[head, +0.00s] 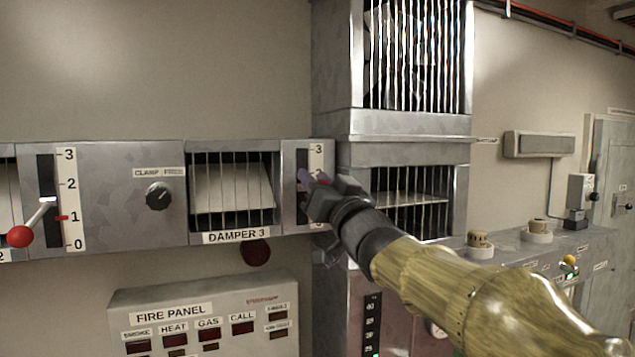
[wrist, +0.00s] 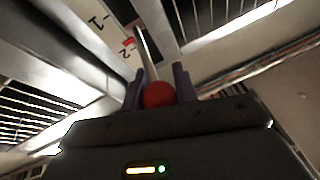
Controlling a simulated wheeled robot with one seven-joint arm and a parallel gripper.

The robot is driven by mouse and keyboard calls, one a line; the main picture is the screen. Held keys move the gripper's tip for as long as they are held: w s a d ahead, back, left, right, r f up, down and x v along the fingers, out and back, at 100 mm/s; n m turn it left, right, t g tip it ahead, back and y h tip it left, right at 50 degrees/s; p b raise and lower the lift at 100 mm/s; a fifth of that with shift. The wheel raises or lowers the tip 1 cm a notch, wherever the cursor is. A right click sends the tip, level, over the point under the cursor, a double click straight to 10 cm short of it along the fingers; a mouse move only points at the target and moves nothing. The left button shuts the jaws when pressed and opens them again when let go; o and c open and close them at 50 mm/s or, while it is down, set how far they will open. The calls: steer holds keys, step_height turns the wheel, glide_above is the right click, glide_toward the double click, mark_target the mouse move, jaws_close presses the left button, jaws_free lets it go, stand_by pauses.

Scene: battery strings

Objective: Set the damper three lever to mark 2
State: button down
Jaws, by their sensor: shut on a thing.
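The damper three lever shows in the wrist view as a pale rod (wrist: 147,50) with a red ball knob (wrist: 158,94). Its rod runs from the knob up to the dark slot beside the scale. My gripper (wrist: 159,90) is shut on the red knob, one finger on each side. In the wrist view a red pointer (wrist: 128,43) sits close to the numeral 2; I cannot tell whether it lines up exactly. In the head view my gripper (head: 309,182) is at the slot of the damper three scale plate (head: 316,155) and hides the knob and the lower numerals.
The DAMPER 3 grille (head: 232,190) is left of the scale. Further left are a clamp knob (head: 158,196) and another lever with a red ball (head: 19,236), its red pointer at 1. A fire panel (head: 205,320) is below. A barred metal duct (head: 405,125) stands right of the scale.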

steer(key=shift+r, duration=0.15)
steer(key=c, duration=1.1)
jaws_free()
steer(key=shift+a, duration=0.1)
steer(key=shift+c, duration=0.2)
steer(key=shift+o, duration=0.2)
steer(key=shift+s+d+f, duration=0.2)
steer(key=shift+f, duration=0.15)
steer(key=b+v, duration=1.1)
steer(key=v, duration=0.5)
steer(key=shift+s+b, duration=0.3)
steer(key=shift+s, duration=0.05)
